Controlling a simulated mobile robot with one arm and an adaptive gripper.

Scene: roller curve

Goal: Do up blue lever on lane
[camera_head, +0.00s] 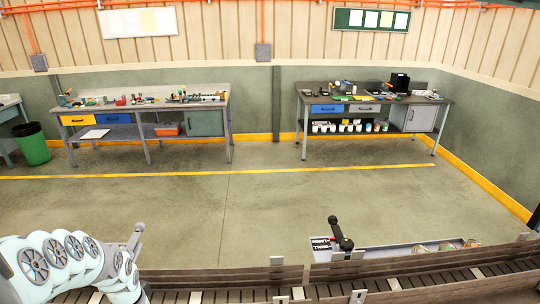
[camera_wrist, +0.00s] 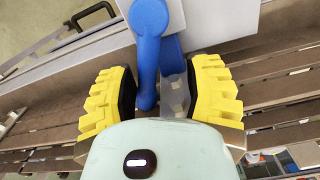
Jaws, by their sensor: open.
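The blue lever (camera_wrist: 147,65) shows in the wrist view, its rounded arm running from a round pivot at the top down to a blunt end. It joins a blue bracket on a pale grey housing. My gripper (camera_wrist: 162,90) is open, with yellow ribbed fingers and dark inner pads on either side of the lever. The lever end lies between the fingers, nearer the left one; a gap shows on the right. I cannot tell whether the left pad touches it. In the head view my arm is at the lower left; the blue lever cannot be made out there.
A lane with wooden slats (camera_head: 400,284) crosses the front. A black-handled lever (camera_head: 341,236) stands beside a grey tray (camera_head: 393,248) behind it. Two workbenches (camera_head: 145,104) (camera_head: 375,97) and a green bin (camera_head: 32,146) stand at the back. The floor between is clear.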

